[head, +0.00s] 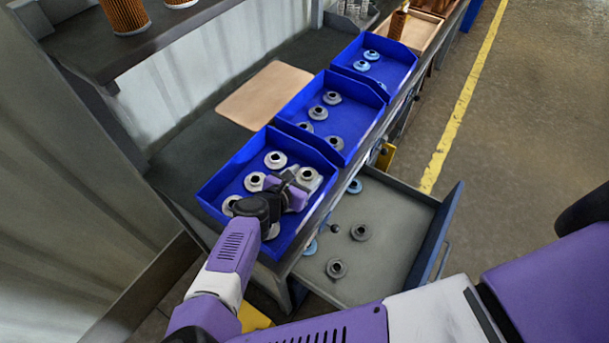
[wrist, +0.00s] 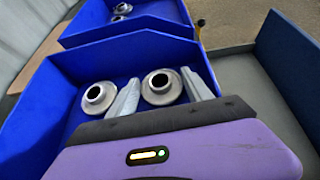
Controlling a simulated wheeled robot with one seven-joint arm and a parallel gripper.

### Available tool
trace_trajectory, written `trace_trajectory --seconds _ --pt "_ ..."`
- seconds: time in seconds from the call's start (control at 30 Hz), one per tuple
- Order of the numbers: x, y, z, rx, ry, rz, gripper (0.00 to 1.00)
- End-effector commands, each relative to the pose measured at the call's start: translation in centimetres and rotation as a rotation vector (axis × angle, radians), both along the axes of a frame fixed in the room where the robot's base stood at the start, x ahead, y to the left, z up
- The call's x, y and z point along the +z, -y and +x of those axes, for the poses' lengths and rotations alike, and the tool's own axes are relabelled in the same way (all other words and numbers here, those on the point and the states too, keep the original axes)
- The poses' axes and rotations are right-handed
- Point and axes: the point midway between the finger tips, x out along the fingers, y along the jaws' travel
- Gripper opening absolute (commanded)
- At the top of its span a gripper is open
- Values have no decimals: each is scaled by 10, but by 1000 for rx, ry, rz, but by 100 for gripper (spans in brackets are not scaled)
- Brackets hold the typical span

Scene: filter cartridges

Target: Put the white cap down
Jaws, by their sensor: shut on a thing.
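My gripper (head: 300,182) is low inside the nearest blue bin (head: 219,189). It is shut on a white cap (head: 308,174), a pale ring with a dark central hole. In the wrist view the white cap (wrist: 162,86) sits between the two grey fingers, upright with its hole facing up. I cannot tell whether it touches the bin floor. Several other white caps lie in the same bin, one at the back (head: 275,159). That one also shows in the wrist view (wrist: 99,98), just left of the left finger. My wrist partly hides the nearer caps.
The middle blue bin (head: 296,98) holds grey caps and the far blue bin (head: 391,50) holds light blue caps. An open drawer (head: 395,207) to the right holds grey and blue caps. A tan board (head: 264,94) lies left of the bins.

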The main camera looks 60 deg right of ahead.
Motion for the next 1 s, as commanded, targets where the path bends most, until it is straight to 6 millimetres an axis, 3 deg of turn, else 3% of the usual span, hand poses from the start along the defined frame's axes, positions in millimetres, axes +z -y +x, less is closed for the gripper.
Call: trace_trajectory --seconds 0.17,0.2,0.3,0.73,1.0 --pt "-4 0 0 0 0 0 20" --pt "-4 0 0 0 0 0 60" --pt "-3 0 0 0 0 0 80" --pt "3 -1 0 1 0 1 80" --pt "22 -45 -3 4 2 1 80"
